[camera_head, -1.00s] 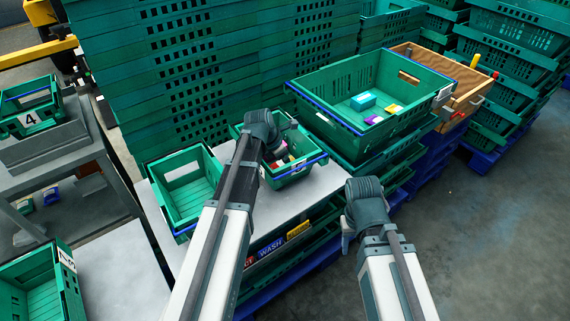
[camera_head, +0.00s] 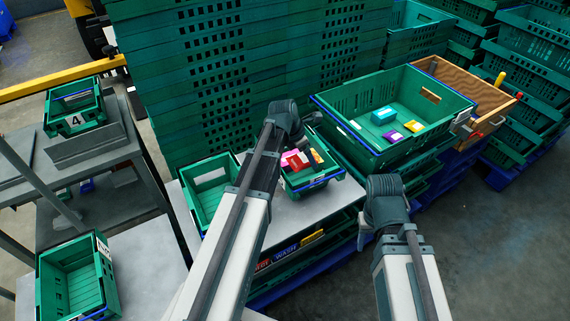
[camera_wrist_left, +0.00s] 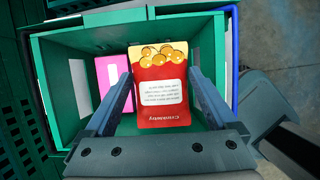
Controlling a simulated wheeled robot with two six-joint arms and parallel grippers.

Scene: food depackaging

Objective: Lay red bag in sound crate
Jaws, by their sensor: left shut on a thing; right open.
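The red bag (camera_wrist_left: 163,85), with yellow round shapes and a white label, lies between the fingers of my left gripper (camera_wrist_left: 161,92) in the left wrist view. The gripper is shut on it. The bag also shows as a small red patch in the head view (camera_head: 299,161), at the small green crate (camera_head: 320,184) on the table. I cannot tell whether it is clear of that crate's rim. My right gripper (camera_head: 366,232) is open and empty, off the table's right side. No crate bears a readable "sound" mark, so I cannot tell which one is meant.
A pink item (camera_wrist_left: 110,75) lies in the small crate beside the bag. An empty green crate (camera_head: 208,190) stands left of it. A large green crate (camera_head: 375,158) at right holds blue, purple and yellow items. Tall crate stacks (camera_head: 230,75) stand behind.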

